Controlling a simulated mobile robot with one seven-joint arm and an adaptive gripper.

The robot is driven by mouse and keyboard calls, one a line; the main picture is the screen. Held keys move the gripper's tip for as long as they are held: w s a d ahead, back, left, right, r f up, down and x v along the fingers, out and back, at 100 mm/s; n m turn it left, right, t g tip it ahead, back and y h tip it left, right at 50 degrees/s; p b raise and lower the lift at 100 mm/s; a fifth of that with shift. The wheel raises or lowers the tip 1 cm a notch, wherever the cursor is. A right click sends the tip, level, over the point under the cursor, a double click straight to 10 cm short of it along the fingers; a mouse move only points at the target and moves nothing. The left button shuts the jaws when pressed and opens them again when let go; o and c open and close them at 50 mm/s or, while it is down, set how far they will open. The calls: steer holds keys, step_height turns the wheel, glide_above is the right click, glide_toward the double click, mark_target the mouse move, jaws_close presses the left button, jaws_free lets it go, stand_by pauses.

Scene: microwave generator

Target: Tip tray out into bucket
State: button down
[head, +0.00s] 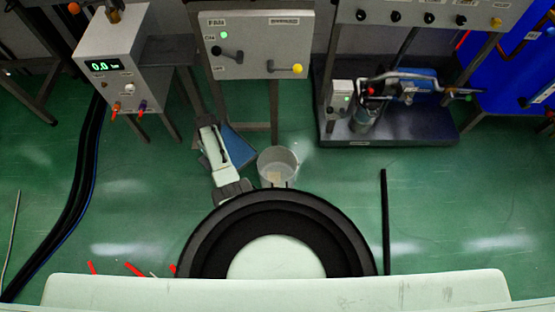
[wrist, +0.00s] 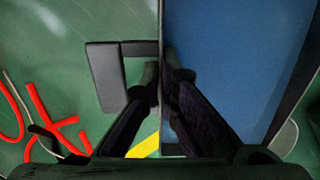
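The blue tray (head: 238,141) shows in the head view just right of my arm, which hides part of it. In the wrist view the blue inside of the tray (wrist: 235,60) fills the right half, with its thin pale rim running up the middle. A grey bracket-like handle sticks out left of that rim. My gripper (wrist: 166,75) has its dark fingers close together, one on each side of the rim, and seems shut on it. In the head view I cannot make out the fingers. The translucent bucket (head: 279,160) stands on the floor right of the tray, with something beige at its bottom.
Red strips (wrist: 50,125) lie on the green floor. A control panel on a stand (head: 258,45) is behind the tray. A wheeled pump unit (head: 385,105) stands at right, and a grey display box (head: 110,65) at left. A black bar lies right of my base.

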steer(key=shift+d+r+y+p, duration=0.35)
steer(key=shift+r+p, duration=0.25)
steer(key=shift+r, duration=0.25)
steer(key=shift+s+d, duration=0.15)
steer(key=shift+d, duration=0.15)
steer(key=shift+s+d+r+t+y+p, duration=0.1)
steer(key=shift+d+r+t+y+p, duration=0.1)
steer(key=shift+d+y+p, duration=0.3)
steer(key=shift+s+d+r+t+y+p, duration=0.1)
steer(key=shift+d+r+t+y+p, duration=0.1)
steer(key=shift+d+y+p, duration=0.2)
steer(key=shift+f, duration=0.1)
steer(key=shift+s+d+r+y+p, duration=0.25)
steer(key=shift+d+r+y+p, duration=0.15)
steer(key=shift+d+r+y, duration=0.35)
steer(key=shift+s+d+r+y+p, duration=0.3)
steer(key=shift+d+r+y, duration=0.2)
steer(key=shift+d+r, duration=0.45)
steer(key=shift+s+d+r+t+y+b, duration=0.15)
steer(key=shift+d+r+t+y+b, duration=0.1)
steer(key=shift+d+r+y, duration=0.3)
steer(key=shift+s+d+r+t+y+b, duration=0.1)
steer(key=shift+d+r+t+y+b, duration=0.15)
steer(key=shift+d, duration=0.5)
steer(key=shift+s+d+r+t+y+b, duration=0.15)
steer(key=shift+s+d+r+y+b, duration=0.1)
steer(key=shift+d+r+y+b, duration=0.55)
steer(key=shift+s+d+r+t+y+b, duration=0.2)
steer(key=shift+d+r+y+b, duration=0.3)
steer(key=shift+d+b, duration=0.35)
